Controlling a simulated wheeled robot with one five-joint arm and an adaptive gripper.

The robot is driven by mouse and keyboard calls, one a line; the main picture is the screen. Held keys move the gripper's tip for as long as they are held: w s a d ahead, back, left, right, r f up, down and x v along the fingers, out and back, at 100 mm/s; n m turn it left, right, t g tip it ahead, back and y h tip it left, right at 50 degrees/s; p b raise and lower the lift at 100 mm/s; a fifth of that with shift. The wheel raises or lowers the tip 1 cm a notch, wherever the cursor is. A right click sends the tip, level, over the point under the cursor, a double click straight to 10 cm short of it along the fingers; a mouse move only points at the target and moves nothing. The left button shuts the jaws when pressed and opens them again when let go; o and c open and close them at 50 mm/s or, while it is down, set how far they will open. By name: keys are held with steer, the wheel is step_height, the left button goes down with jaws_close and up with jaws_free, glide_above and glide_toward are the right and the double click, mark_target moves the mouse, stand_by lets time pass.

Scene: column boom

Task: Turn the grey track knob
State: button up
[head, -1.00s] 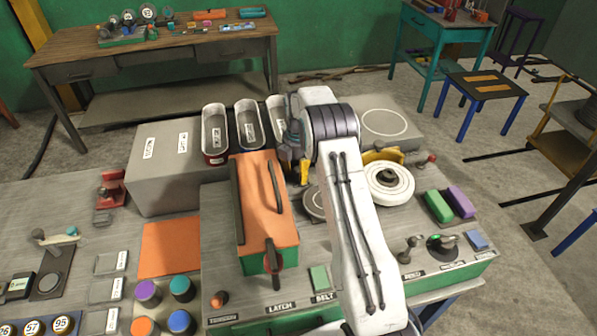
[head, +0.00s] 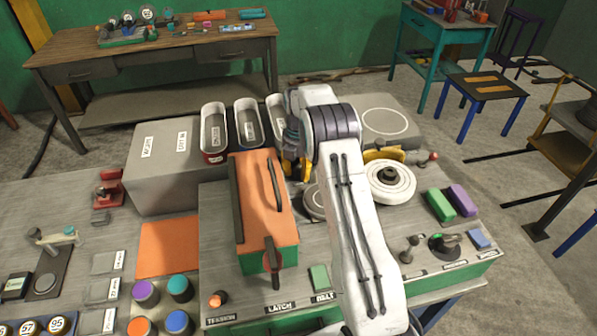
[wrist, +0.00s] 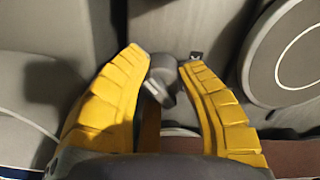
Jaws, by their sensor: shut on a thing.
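The grey track knob (wrist: 161,80) shows in the wrist view as a small grey piece with a darker end, between the tips of two yellow fingers. My gripper (wrist: 165,60) is shut on it, one finger on each side. In the head view my gripper (head: 297,172) points down behind the orange-topped box, at the back of the machine top. The knob is hidden there by my gripper and arm.
The orange-topped box (head: 265,195) with a dark handle stands close in front and left of my gripper. Several open bins (head: 213,132) stand just behind. A white reel (head: 391,183) lies right of my arm. A flat round disc (head: 386,122) lies behind it.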

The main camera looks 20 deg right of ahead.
steer(key=shift+f, duration=0.15)
steer(key=o, duration=1.2)
steer(key=shift+o, duration=0.2)
